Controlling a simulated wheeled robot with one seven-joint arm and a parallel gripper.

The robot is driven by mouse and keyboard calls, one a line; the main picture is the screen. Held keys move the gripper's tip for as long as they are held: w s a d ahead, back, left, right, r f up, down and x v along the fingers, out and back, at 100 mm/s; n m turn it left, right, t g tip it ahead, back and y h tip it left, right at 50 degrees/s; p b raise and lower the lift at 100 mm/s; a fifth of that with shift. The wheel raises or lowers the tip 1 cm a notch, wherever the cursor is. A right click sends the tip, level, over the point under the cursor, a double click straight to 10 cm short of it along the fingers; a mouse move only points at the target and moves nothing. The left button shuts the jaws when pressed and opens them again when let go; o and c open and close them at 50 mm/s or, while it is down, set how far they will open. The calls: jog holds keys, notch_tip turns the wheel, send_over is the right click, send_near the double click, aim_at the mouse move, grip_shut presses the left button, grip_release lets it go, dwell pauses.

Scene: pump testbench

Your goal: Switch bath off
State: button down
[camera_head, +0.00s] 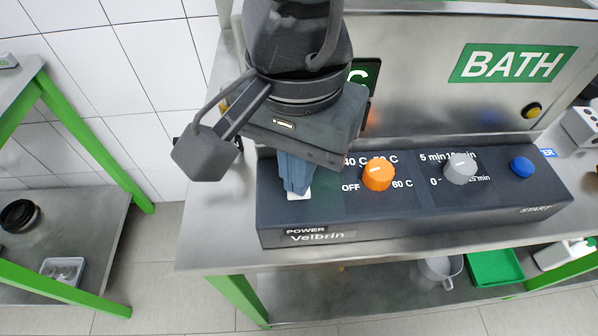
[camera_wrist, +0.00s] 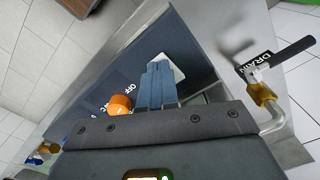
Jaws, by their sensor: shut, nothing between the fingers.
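The dark bath control box (camera_head: 408,220) stands on the steel bench, with the labels "POWER" and "Velbrin" on its left front. A white power switch (camera_head: 302,194) sits on its left end, mostly covered by my gripper. My gripper (camera_head: 297,190) is shut and empty, pointing down with its blue fingertips at the switch. In the wrist view the fingertips (camera_wrist: 160,63) overlap the white switch (camera_wrist: 177,69); I cannot tell whether they touch it. The orange temperature knob (camera_head: 378,175) is right of the fingers, with OFF, 40 C and 60 C printed around it.
A grey timer knob (camera_head: 460,167) and a blue START button (camera_head: 522,167) are farther right on the box. The steel bath tank (camera_head: 430,100) rises behind it. In the wrist view a black DRAIN valve handle (camera_wrist: 290,55) stands beside the box. A green-framed shelf is at the left.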

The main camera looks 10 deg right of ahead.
jog(key=shift+f+b, duration=0.3)
jog(key=shift+f, duration=0.05)
jog(key=shift+r+p, duration=1.15)
jog(key=shift+r, duration=2.4)
